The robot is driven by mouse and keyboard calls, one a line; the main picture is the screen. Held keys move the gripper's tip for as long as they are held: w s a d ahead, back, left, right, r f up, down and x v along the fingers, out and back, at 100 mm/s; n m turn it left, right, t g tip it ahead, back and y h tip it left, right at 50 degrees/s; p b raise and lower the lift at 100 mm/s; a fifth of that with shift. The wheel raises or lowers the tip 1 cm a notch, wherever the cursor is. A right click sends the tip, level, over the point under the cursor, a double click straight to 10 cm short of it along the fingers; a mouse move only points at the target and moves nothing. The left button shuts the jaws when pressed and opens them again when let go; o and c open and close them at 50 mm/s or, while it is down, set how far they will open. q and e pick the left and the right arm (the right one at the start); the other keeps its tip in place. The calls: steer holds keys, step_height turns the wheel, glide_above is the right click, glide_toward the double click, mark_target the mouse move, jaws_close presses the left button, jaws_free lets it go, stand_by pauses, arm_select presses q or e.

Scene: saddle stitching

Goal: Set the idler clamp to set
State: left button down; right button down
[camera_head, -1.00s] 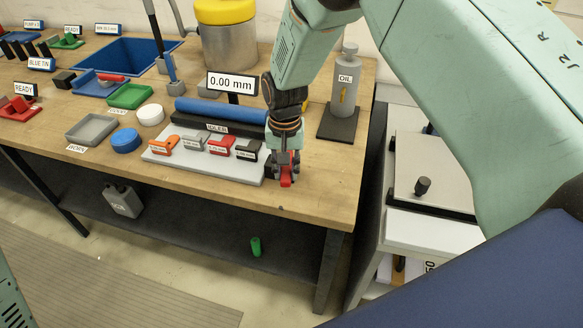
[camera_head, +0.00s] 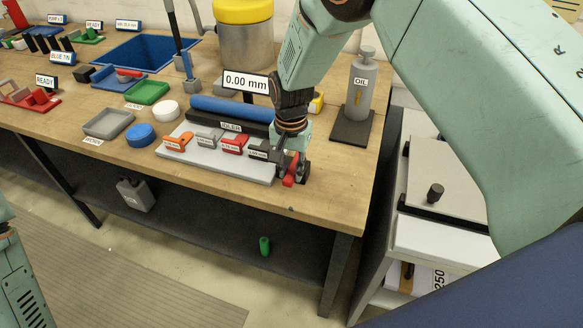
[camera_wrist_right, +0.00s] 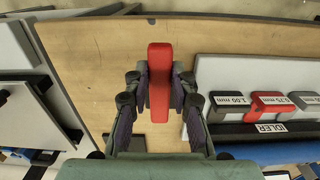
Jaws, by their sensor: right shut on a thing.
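The idler unit has a blue roller (camera_head: 240,107) on a dark base with an IDLER label (camera_head: 231,126), near the bench's front right. My right gripper (camera_head: 293,170) is at the right end of this unit, near the bench edge. It is shut on a red bar-shaped lever (camera_head: 289,180), apparently the clamp's handle. In the right wrist view the red lever (camera_wrist_right: 159,85) lies between both fingers, its far end sticking out past them. The lever's pivot is hidden by the gripper. My left gripper is not in view.
A grey plate (camera_head: 215,168) with several labelled gauges lies in front of the roller. A display (camera_head: 246,83) reading 0.00 mm stands behind it. An oil bottle (camera_head: 361,85) stands on a dark pad to the right. The bench's front right corner (camera_head: 335,215) is clear.

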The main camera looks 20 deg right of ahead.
mark_target(291, 173)
steer(key=c, duration=1.1)
jaws_free()
steer(key=shift+w, duration=0.1)
step_height(291, 173, up, 12)
steer(key=shift+f, duration=0.1)
